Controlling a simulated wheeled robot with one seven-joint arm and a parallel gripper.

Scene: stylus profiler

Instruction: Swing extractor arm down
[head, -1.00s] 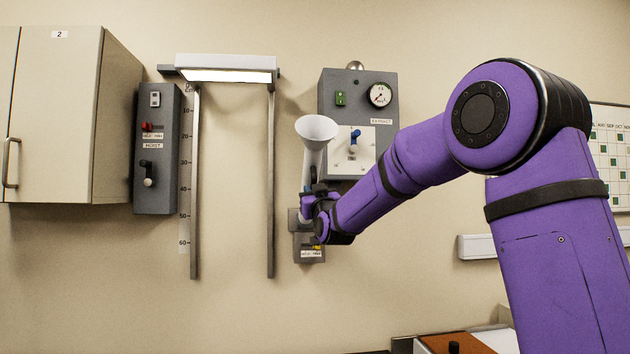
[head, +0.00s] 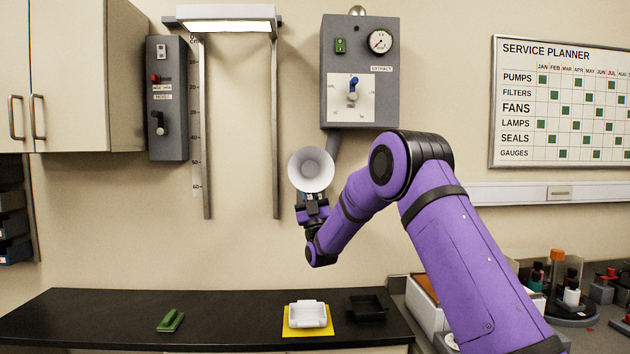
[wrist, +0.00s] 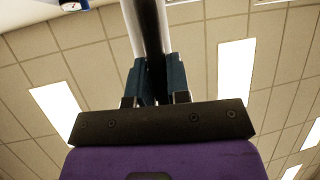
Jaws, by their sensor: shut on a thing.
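The extractor arm ends in a pale funnel-shaped hood (head: 298,168), which faces out toward the head camera. A grey tube (head: 333,146) shows between the hood and the grey extract box (head: 326,80) on the wall. My gripper (head: 312,203) is just below the hood, shut on the extractor arm. In the wrist view, my gripper's fingers (wrist: 156,82) close around the arm's tube (wrist: 147,25), which runs up out of the picture. The hood hides most of the joint behind it.
Below is a black counter (head: 90,315) with a green piece (head: 171,321), a white holder (head: 308,314) on a yellow mat, and a black tray (head: 366,308). A lamp frame (head: 277,150) stands close to the left. The air below my gripper is clear.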

